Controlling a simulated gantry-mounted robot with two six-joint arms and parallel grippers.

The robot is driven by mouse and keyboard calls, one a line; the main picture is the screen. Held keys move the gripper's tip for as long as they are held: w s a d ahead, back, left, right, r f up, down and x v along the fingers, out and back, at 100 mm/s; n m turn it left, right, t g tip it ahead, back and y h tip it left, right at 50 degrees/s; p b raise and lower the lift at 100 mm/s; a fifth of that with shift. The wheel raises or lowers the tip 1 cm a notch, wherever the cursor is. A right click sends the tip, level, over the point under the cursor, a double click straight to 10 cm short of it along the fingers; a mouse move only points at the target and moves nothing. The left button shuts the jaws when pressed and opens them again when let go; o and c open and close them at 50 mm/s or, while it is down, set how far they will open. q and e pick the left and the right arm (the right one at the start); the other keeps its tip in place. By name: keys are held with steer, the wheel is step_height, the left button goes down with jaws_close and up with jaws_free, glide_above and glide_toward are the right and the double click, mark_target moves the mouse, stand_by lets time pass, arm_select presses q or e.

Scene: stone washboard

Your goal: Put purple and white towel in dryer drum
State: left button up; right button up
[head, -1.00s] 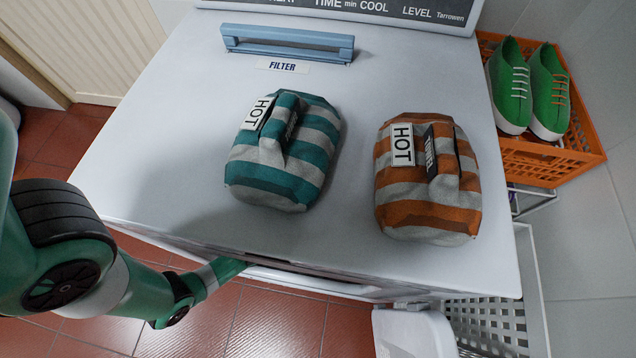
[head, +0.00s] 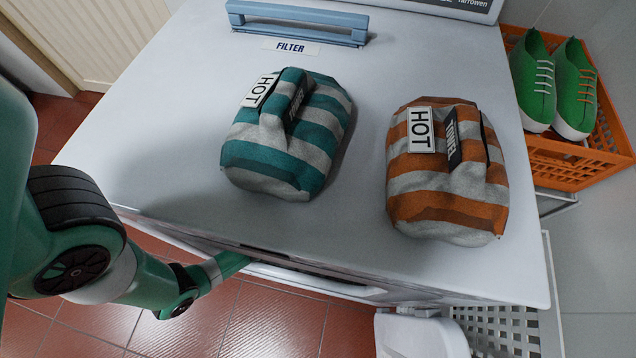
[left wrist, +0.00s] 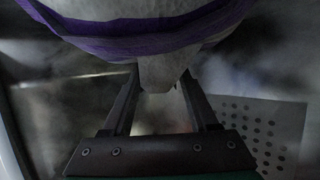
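The purple and white towel (left wrist: 150,40) shows at the top of the left wrist view, pale with a purple band. My left gripper (left wrist: 163,78) has its two dark fingertips on either side of a pale fold of it and looks shut on that fold. In the head view my left arm reaches under the front edge of the white dryer (head: 185,215), and the gripper is hidden there. The left wrist view shows a dim, shiny interior, apparently the dryer drum (left wrist: 255,60), with a perforated panel (left wrist: 262,125) at right. My right gripper is in neither view.
A teal striped towel bundle (head: 285,135) and an orange striped one (head: 447,185) stand on the dryer top. A blue filter handle (head: 297,22) lies behind them. Green shoes (head: 533,80) sit in an orange crate (head: 565,165) at right. Red tiles lie below.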

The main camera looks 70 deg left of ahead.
arm_select(q)
steer(key=shift+r, duration=0.3)
steer(key=p+v, duration=0.5)
steer(key=v, duration=0.1)
steer(key=shift+s+r, duration=0.15)
steer(key=shift+s, duration=0.25)
steer(key=shift+s+d+p, duration=0.15)
steer(key=shift+s+p, duration=0.05)
steer(key=shift+p, duration=0.1)
steer(key=shift+s+d, duration=0.1)
